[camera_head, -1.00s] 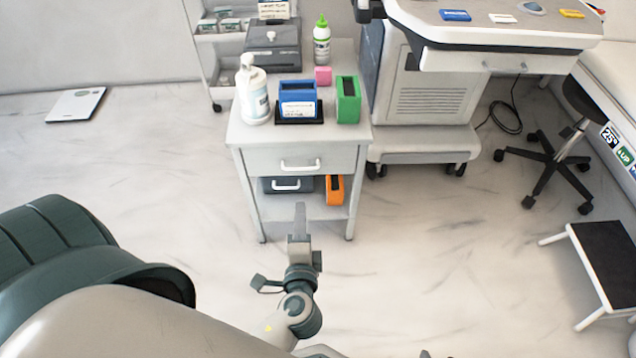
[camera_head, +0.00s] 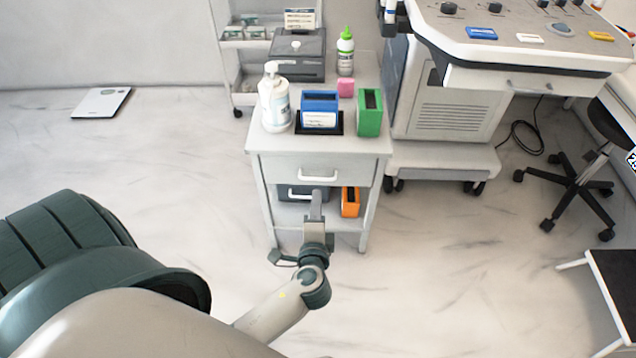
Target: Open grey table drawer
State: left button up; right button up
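The grey table (camera_head: 262,190) stands in the middle of the head view. Its drawer (camera_head: 280,167) looks shut, with a white bar handle (camera_head: 318,178) on the front. My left gripper (camera_head: 316,200) points up the picture toward the table, with its fingertips just below the drawer handle in the picture. It is seen nearly edge-on, so I cannot tell whether its fingers are apart. I see no contact with the handle. The gripper hides part of the lower shelf. My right gripper is not in view.
On the table top stand a white pump bottle (camera_head: 275,100), a blue holder (camera_head: 320,104), a green holder (camera_head: 369,113) and a pink block (camera_head: 346,88). The lower shelf holds an orange holder (camera_head: 350,203) and a dark box with a handle. A wheeled machine (camera_head: 450,115) stands close right. Floor in front is clear.

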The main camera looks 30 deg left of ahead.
pick_arm(q)
send_near(318, 183)
jog(key=w+a+r, duration=0.1)
jog(key=w+r, duration=0.1)
jog(key=w+a+r, duration=0.1)
jog(key=w+r, duration=0.1)
jog(key=shift+a+b, duration=0.25)
jog(key=shift+b, duration=0.05)
jog(key=shift+r, duration=0.1)
jog(key=shift+c, duration=0.6)
grip_shut()
dwell(0.5)
